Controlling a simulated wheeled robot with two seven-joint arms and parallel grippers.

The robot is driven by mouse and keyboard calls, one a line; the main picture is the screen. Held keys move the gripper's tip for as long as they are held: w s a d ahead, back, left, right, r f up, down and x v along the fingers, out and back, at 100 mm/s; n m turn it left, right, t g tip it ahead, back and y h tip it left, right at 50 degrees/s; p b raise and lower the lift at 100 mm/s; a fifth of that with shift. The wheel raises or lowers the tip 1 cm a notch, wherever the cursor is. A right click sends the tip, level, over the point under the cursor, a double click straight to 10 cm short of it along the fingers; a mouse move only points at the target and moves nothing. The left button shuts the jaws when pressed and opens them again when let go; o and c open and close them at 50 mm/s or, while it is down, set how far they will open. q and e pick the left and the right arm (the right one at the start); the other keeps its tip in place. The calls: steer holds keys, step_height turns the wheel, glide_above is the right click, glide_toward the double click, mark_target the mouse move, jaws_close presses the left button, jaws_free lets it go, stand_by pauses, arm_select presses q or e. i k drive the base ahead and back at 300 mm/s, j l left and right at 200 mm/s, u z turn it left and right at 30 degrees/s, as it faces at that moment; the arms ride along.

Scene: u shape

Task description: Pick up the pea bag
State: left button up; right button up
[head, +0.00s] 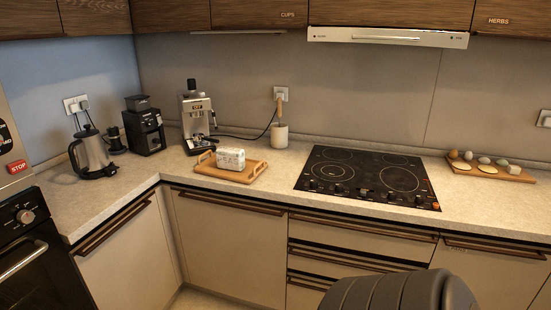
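The pea bag (231,159) is a small white pack with faint greenish lettering. It sits on a wooden tray (250,178) with raised handles, on the counter just left of the middle of the head view. The tray lies in front of the espresso machine, near the counter's front edge. Neither of my grippers shows in this view, so nothing of mine is seen near the bag. A dark grey rounded part, which may be mine, shows at the bottom right.
An espresso machine (196,117), a black grinder (144,126) and a kettle (91,153) stand behind and left. A utensil holder (279,135) stands behind the tray. A black cooktop (368,178) lies to the right, then a board (490,171) with eggs. Counter between tray and cooktop is clear.

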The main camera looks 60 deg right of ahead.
mark_target(230, 158)
steer(key=k+l+z, duration=0.1)
steer(key=z, duration=1.45)
steer(key=i+z, duration=0.15)
steer(key=i, duration=0.65)
